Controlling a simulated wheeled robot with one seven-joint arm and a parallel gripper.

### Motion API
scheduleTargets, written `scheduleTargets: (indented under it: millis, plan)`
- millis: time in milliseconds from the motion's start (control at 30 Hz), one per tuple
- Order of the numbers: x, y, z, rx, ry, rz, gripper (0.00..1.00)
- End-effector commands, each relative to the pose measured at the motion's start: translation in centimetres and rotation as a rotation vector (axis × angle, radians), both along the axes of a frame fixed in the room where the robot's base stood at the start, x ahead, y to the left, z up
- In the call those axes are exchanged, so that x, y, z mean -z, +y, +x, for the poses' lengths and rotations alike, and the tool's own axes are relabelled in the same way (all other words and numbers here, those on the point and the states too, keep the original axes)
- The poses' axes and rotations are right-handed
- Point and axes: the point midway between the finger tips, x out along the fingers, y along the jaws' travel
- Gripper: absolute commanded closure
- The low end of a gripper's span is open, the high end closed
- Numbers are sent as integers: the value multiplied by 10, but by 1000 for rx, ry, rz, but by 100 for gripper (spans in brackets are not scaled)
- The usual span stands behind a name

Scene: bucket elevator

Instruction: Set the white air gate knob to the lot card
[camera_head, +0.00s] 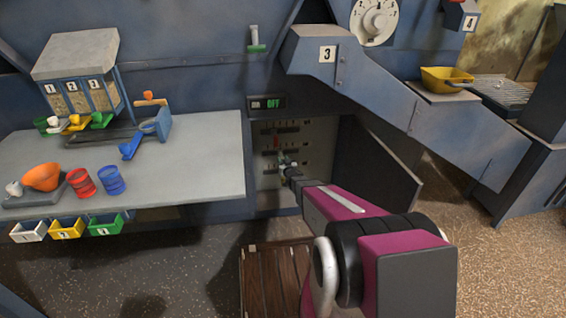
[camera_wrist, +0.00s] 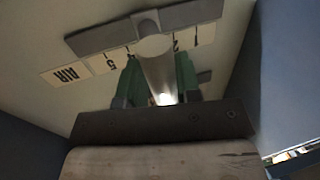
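The white air gate knob (camera_wrist: 157,72) sticks out from a grey slotted bar in the wrist view. A scale strip beside it carries an AIR label (camera_wrist: 67,75) and numbers, partly covered by my gripper. My gripper (camera_wrist: 160,78) has one green finger on each side of the knob, close against it, and looks shut on it. In the head view my gripper (camera_head: 284,163) is at the middle of the open panel (camera_head: 312,151), hiding the knob. I cannot make out which card is the lot card.
A red knob (camera_head: 276,141) sits just above on the same panel. An open cabinet door (camera_head: 375,165) stands to the right of my gripper. The workbench (camera_head: 200,150) is on the left, and a wooden pallet (camera_head: 270,280) lies on the floor below.

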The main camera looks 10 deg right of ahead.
Motion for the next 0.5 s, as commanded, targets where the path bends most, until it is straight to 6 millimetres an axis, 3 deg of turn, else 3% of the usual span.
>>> scheduleTargets:
  millis: [200,500]
  plan:
    - [0,-3,0,0,0,0,100]
    - [0,-35,0,0,1,0,100]
